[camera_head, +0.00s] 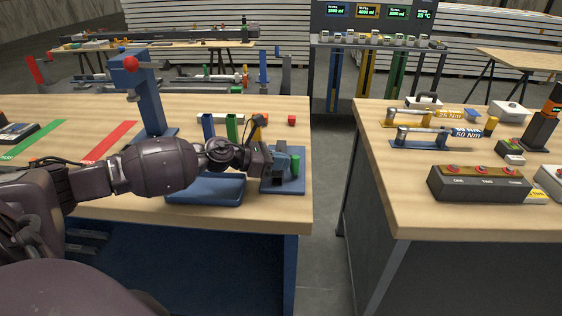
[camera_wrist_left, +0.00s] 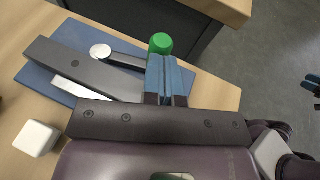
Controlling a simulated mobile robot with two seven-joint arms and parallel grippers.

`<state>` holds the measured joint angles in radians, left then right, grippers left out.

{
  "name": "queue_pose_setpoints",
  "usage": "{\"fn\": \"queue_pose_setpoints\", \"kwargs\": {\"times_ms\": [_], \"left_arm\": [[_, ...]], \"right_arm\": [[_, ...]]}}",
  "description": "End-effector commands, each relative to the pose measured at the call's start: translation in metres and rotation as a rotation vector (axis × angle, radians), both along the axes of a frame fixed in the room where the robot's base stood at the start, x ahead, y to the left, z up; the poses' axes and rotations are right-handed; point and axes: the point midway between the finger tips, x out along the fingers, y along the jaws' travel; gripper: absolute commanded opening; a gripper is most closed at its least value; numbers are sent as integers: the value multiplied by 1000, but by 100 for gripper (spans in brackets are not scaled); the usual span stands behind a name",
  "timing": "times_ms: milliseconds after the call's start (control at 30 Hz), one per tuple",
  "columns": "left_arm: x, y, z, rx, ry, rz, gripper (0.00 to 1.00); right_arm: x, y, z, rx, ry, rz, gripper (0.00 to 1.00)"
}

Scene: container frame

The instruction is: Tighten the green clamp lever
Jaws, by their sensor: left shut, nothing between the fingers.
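The green clamp lever's knob (camera_head: 295,166) stands on a blue base plate (camera_head: 297,185) at the right front of the left bench. In the left wrist view the green knob (camera_wrist_left: 160,43) sits at the end of a dark lever arm (camera_wrist_left: 125,61), which runs from a pale round pivot (camera_wrist_left: 100,51). My left gripper (camera_head: 281,160) is shut and empty. Its blue fingertips (camera_wrist_left: 168,70) are right beside the knob and overlap its near edge; I cannot tell whether they touch. Part of the lever is hidden behind the gripper. At the wrist view's right edge, a blue-tipped part looks like my right gripper (camera_wrist_left: 312,82).
A blue tray (camera_head: 205,190) lies under my left forearm. A blue press (camera_head: 150,100) with a red knob stands behind it. A gap separates the right bench (camera_head: 400,180).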

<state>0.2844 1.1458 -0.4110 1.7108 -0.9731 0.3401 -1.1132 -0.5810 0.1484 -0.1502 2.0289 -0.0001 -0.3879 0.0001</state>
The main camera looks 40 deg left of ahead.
Motion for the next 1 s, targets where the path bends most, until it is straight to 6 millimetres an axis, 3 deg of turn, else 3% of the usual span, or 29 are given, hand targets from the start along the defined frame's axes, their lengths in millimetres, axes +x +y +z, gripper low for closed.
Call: {"fn": "queue_pose_setpoints", "kwargs": {"times_ms": [367, 567, 1000], "left_arm": [[1, -2, 1, -1, -1, -1, 0], [8, -19, 4, -2, -5, -2, 0], [9, -21, 0, 0, 0, -1, 0]], "right_arm": [[1, 2, 1, 8, -3, -6, 43], [2, 2, 10, 6, -12, -7, 43], [-4, -2, 4, -1, 3, -3, 43]]}}
